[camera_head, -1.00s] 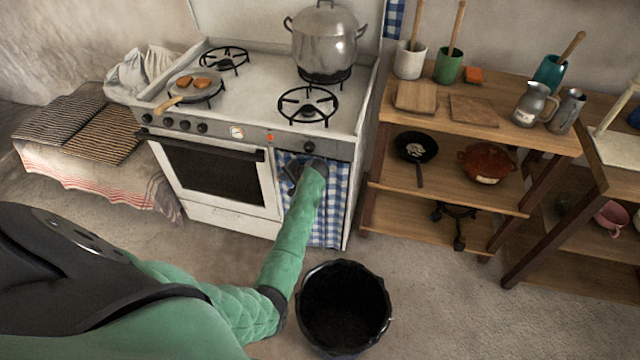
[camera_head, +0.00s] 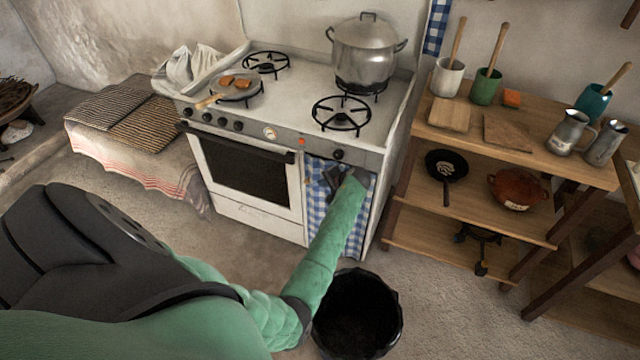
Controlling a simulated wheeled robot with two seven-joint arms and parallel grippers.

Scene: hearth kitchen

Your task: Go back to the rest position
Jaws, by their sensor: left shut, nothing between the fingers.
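My left gripper (camera_head: 330,180) is dark and shows at the end of my green left arm. It is shut with nothing in it. My right gripper is not in view.
The white stove (camera_head: 240,208) carries a steel pot (camera_head: 364,52) and a pan (camera_head: 240,93) with brown food pieces. A black bin (camera_head: 358,318) stands on the floor beside my arm. A wooden shelf (camera_head: 550,172) is at right, a cloth-covered bench (camera_head: 135,155) at left.

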